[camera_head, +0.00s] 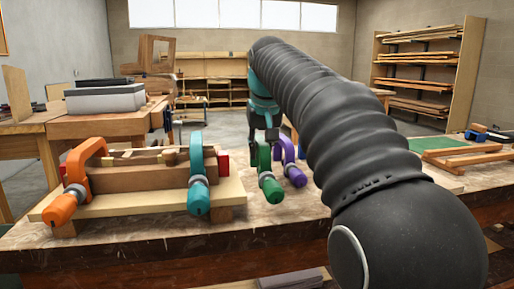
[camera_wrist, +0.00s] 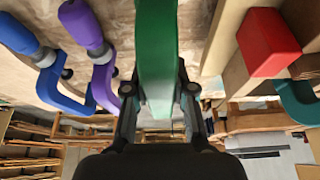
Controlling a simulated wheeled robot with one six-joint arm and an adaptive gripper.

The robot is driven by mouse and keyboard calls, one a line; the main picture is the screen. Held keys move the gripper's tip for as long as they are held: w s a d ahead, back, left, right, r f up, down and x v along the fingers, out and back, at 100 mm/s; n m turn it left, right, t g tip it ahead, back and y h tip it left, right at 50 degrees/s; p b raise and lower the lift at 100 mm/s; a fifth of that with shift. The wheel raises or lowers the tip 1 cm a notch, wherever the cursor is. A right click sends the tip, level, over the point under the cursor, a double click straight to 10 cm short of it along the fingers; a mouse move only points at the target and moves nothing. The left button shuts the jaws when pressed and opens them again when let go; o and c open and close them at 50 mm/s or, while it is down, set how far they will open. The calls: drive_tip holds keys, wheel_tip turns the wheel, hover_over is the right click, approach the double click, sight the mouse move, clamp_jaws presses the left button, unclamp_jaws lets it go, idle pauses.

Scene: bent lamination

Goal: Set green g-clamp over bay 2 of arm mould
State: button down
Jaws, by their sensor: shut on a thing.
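My gripper (camera_head: 264,128) is shut on the green g-clamp (camera_head: 265,172), which fills the space between the fingers (camera_wrist: 162,95) in the wrist view (camera_wrist: 157,45). The clamp is upright, handle toward the camera, right of the arm mould (camera_head: 140,178). I cannot tell whether it touches the bench. The mould is a layered wooden form on a pale board (camera_head: 125,205). An orange clamp (camera_head: 78,175) sits over its left end and a teal clamp (camera_head: 197,175) over its right part. The stretch between them has no clamp. Bay numbers are not readable.
A purple clamp (camera_head: 290,163) stands close right of the green one; a blue clamp (camera_wrist: 50,75) is beside it in the wrist view. A red block (camera_wrist: 267,42) is at the mould's right end. My arm hides part of the bench's right side.

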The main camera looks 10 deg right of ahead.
sight(266, 166)
drive_tip(key=s, duration=0.7)
drive_tip(key=shift+s+a+r+b, duration=0.1)
drive_tip(key=shift+s+a+b, duration=0.05)
drive_tip(key=shift+b, duration=0.2)
wheel_tip(266, 166, up, 3)
drive_tip(key=p, duration=0.3)
drive_tip(key=shift+s, duration=0.15)
drive_tip(key=shift+r+p, duration=0.45)
drive_tip(key=shift+r, duration=0.95)
